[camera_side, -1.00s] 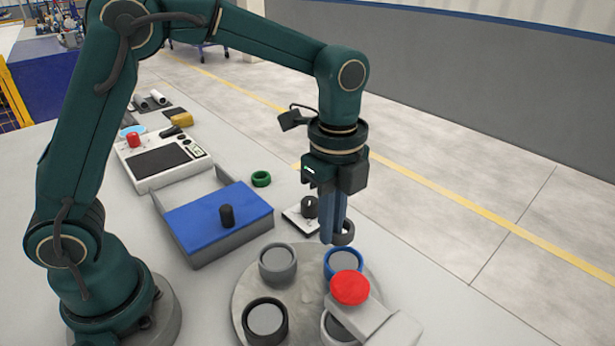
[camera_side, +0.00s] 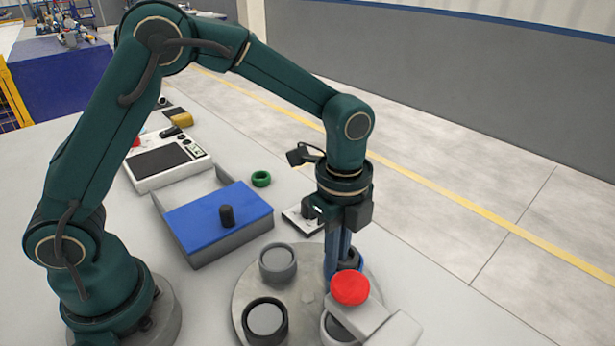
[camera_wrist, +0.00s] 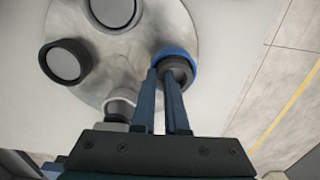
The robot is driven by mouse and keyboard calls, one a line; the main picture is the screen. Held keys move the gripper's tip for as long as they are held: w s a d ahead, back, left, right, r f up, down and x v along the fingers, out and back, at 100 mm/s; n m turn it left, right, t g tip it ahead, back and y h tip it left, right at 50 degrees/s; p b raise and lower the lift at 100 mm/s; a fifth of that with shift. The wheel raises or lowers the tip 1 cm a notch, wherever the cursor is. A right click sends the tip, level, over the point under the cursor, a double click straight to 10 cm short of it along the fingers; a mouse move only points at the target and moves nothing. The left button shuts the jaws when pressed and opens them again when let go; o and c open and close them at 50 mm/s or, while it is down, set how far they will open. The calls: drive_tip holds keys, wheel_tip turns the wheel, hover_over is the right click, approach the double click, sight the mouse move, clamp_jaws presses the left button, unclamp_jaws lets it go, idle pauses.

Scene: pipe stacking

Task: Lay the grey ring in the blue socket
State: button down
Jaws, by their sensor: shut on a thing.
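The grey ring (camera_wrist: 181,66) is a dark, short band at the blue socket, held by its near wall between my two fingers. It shows beside my fingers in the side view (camera_side: 350,258). The blue socket (camera_wrist: 172,50) is a blue-rimmed cup on the round plate; part of its blue rim shows in the side view (camera_side: 356,268), behind my fingers and the red knob. My gripper (camera_wrist: 160,73) points down and is shut on the ring. The ring overlaps the socket's opening; whether it sits fully down inside is hidden.
The round plate (camera_side: 300,312) also carries a grey cup (camera_side: 278,262), a black cup (camera_side: 265,318) and a white cup close to my fingers. A red knob (camera_side: 350,288) on a pale arm stands right in front.

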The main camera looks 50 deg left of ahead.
drive_tip(key=shift+s+f, duration=0.1)
drive_tip(key=shift+f, duration=0.55)
drive_tip(key=c, duration=0.9)
unclamp_jaws()
drive_tip(key=shift+c, duration=0.2)
wheel_tip(320, 180, up, 12)
drive_tip(key=s+a+r+n+t, duration=0.35)
drive_tip(key=s+a+n, duration=0.25)
drive_tip(key=n, duration=0.3)
drive_tip(key=s+a+f+n+t, duration=0.2)
drive_tip(key=s+n, duration=0.4)
drive_tip(key=n, duration=0.3)
drive_tip(key=shift+s+a+f, duration=0.4)
drive_tip(key=shift+a+f, duration=0.1)
drive_tip(key=shift+f, duration=0.05)
